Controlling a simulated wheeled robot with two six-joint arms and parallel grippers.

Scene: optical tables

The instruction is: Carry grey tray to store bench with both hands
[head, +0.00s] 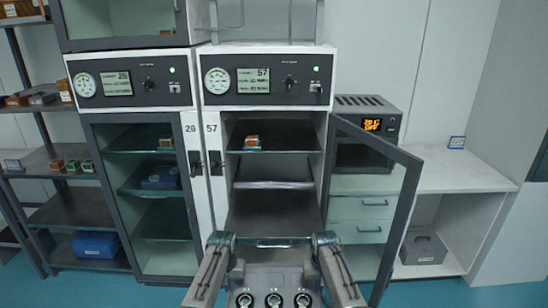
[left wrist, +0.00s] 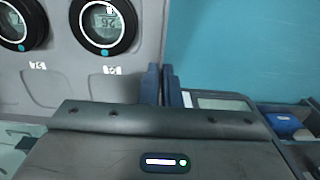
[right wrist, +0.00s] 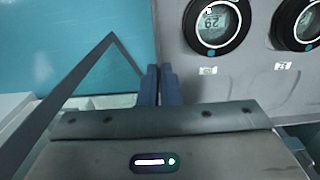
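A grey tray (head: 272,278) with three round dial instruments set in it is low in front of me in the head view. It also shows with its dials in the left wrist view (left wrist: 62,68) and the right wrist view (right wrist: 242,62). My left gripper (left wrist: 160,85) is at its left edge and my right gripper (right wrist: 159,85) at its right edge. Each has its fingers close together, apparently on the tray's side. The fingertips are hidden in the head view. A white bench (head: 470,172) stands at the right; the frames do not show whether it is the store bench.
Cabinet 57 stands straight ahead with its glass door (head: 397,215) swung open to the right. A small red-topped item (head: 252,142) sits on its upper shelf. Cabinet 26 (head: 150,240) is shut. A grey bin (head: 423,247) stands under the bench. Shelves (head: 75,208) are at left.

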